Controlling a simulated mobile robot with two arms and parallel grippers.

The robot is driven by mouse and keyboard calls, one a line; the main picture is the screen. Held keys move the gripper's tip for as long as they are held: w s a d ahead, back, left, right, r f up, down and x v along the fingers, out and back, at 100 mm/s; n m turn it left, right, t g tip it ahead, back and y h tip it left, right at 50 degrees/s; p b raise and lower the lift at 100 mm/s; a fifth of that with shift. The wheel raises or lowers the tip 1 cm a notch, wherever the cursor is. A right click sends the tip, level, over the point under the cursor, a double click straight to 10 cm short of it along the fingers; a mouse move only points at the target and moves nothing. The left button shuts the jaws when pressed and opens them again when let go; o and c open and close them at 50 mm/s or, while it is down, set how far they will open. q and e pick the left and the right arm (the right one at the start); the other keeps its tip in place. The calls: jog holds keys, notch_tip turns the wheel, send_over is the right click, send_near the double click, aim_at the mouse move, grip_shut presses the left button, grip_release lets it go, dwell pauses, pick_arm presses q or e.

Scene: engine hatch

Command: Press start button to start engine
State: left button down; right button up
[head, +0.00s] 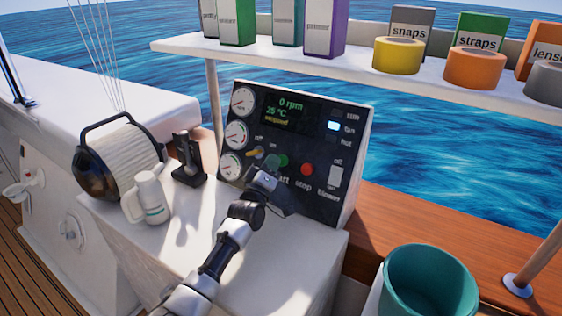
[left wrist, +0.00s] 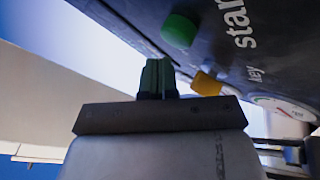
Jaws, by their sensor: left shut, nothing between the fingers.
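The engine panel (head: 325,115) faces me in the head view, and its display (head: 290,114) reads 0 rpm. The green start button (head: 283,160) sits low on the panel, partly behind my left gripper. The red stop button (head: 307,169) is just right of it. The yellow key (head: 256,153) is to its left. My left gripper (head: 268,168) is shut and empty, close in front of the panel. In the left wrist view the fingertips (left wrist: 158,66) point toward the panel, near the green button (left wrist: 180,30) and the key (left wrist: 206,84), with a visible gap to the button. My right gripper is out of view.
A throttle lever (head: 187,160), a white mug (head: 149,198) and a caged filter (head: 120,155) stand left of the panel. A teal bucket (head: 430,285) is at lower right. A shelf (head: 300,58) with boxes and tape rolls hangs above.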

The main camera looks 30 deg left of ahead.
pick_arm(q)
jog(key=shift+w, duration=0.1)
dwell(0.5)
jog(key=shift+w+f+b, duration=0.2)
jog(key=shift+w+b, duration=0.15)
jog(key=shift+b, duration=0.1)
jog(key=shift+w+d+f+b, duration=0.1)
jog(key=shift+w+f+b, duration=0.2)
jog(key=shift+w+b, duration=0.45)
dwell(0.9)
jog(key=shift+s, duration=0.15)
jog(key=shift+s+r+p, duration=0.25)
jog(key=shift+s+p, duration=0.3)
jog(key=shift+p, duration=0.05)
jog(key=shift+s+r+p, duration=0.25)
jog(key=shift+s+p, duration=0.25)
jog(key=shift+p, duration=0.1)
